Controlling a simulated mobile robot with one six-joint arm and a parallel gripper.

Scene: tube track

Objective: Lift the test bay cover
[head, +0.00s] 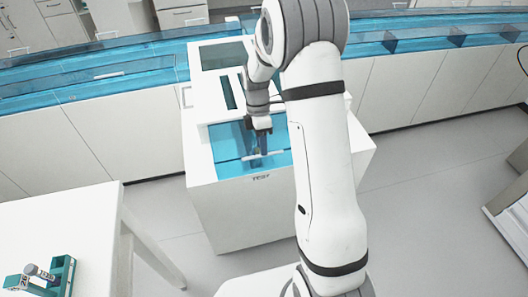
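The test bay cover (227,143) is a translucent blue panel on top of a white cabinet (240,205) marked "TEST" on its front. It looks closed, lying level with the cabinet top. A thin pale handle bar (275,153) runs across the cover near its front. My gripper (262,152) points down over the cover, with its dark fingers at the handle bar. The fingers are small and partly overlap the bar, so I cannot tell whether they are open or shut on it. My arm hides the cover's right side.
A white table (80,225) stands at the lower left with a teal rack (60,275) holding labelled tubes. Blue-covered track (90,72) on white cabinets runs along the back. A dark slot (227,92) lies behind the cover.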

